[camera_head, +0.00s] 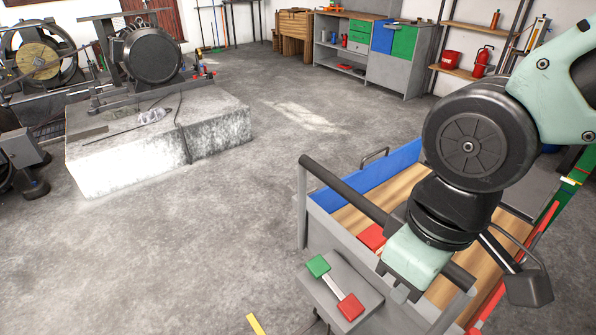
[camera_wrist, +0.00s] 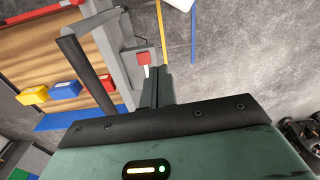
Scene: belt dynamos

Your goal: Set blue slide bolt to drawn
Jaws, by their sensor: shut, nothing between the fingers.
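I cannot pick out a blue slide bolt for certain in either view. My gripper (camera_head: 400,292) is shut and empty over the near side of the cart. In the wrist view its fingers (camera_wrist: 160,73) point toward a red block (camera_wrist: 143,58), which they partly overlap; I cannot tell whether they touch. In the head view, a grey plate (camera_head: 327,303) at the cart's near end bears a green block (camera_head: 318,266) and a red block (camera_head: 350,306) with a pale bar between them. A blue block (camera_wrist: 65,91) sits on the wooden surface in the wrist view.
The cart has a dark handle bar (camera_head: 345,190), a blue side panel (camera_head: 366,183) and a wooden bed. A yellow block (camera_wrist: 32,95) lies beside the blue one. A concrete plinth (camera_head: 215,135) with a dynamo (camera_head: 150,55) stands left. The floor between is clear.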

